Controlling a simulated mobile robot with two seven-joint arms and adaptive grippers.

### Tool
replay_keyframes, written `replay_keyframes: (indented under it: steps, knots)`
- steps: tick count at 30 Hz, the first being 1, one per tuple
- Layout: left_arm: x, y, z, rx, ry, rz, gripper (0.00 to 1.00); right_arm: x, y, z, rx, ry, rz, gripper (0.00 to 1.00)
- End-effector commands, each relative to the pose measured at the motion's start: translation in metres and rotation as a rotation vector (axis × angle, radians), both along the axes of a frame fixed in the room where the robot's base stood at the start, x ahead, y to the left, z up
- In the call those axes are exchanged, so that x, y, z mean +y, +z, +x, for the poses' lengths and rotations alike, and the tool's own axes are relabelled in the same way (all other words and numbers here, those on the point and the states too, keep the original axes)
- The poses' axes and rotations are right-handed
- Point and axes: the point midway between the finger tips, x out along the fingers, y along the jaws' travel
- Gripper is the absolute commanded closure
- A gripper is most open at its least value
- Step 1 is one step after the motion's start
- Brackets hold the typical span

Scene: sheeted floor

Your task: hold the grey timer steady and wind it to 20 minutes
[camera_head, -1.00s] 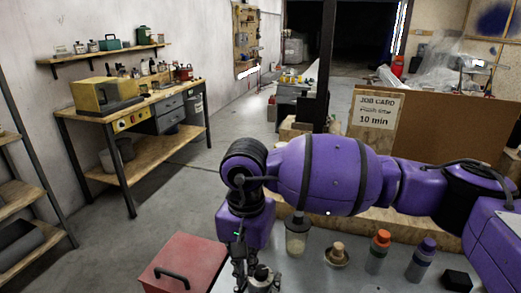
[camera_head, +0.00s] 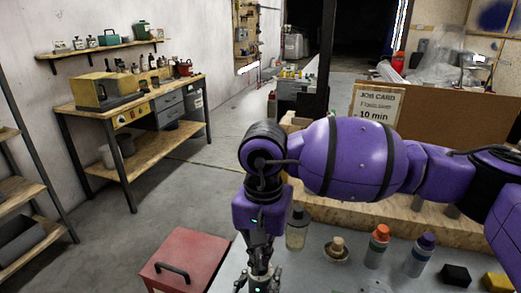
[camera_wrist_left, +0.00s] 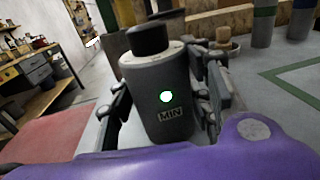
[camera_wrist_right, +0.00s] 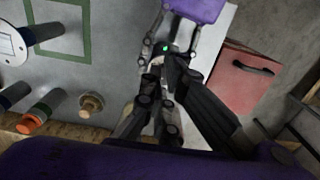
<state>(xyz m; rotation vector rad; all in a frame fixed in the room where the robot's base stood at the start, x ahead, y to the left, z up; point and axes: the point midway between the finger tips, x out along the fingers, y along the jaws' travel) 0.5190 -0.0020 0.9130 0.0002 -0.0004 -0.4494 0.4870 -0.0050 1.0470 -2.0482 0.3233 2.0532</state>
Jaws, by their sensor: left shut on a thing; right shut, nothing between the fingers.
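The grey timer (camera_wrist_left: 165,110) stands upright in the left wrist view, with a black knob (camera_wrist_left: 147,40) on top, a green light and the word MIN on its front. My left gripper (camera_wrist_left: 165,100) is shut around its body, one finger on each side. In the head view my right gripper (camera_head: 258,270) points down at the bottom edge, above the timer, and hides it. In the right wrist view my right gripper (camera_wrist_right: 165,75) is shut and empty, near my left gripper. Whether it touches the knob cannot be told. The dial reading is not legible.
A red box (camera_head: 187,258) stands left of the timer. Right of it are a black-capped bottle (camera_head: 297,232), a wooden stopper (camera_head: 337,246), orange-capped (camera_head: 377,250) and purple-capped (camera_head: 420,258) bottles, a black block (camera_head: 455,275) and a yellow block (camera_head: 497,282). A job card (camera_head: 375,108) reads 10 min.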

Motion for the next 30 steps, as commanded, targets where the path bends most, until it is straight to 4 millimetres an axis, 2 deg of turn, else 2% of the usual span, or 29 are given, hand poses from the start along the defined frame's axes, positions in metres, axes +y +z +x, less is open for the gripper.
replay_keyframes:
  steps: [6,12,30]
  knots:
    - [0.001,-0.004,-0.001,0.005,0.000,0.003,0.85,0.000,-0.030,-0.001,0.003,-0.001,0.000,1.00]
    - [0.001,-0.004,-0.001,0.005,0.001,0.004,0.85,0.000,-0.048,-0.001,0.003,0.000,0.000,1.00]
    - [0.001,-0.003,-0.001,0.004,0.002,0.001,0.85,-0.003,-0.061,-0.001,0.009,-0.003,-0.009,1.00]
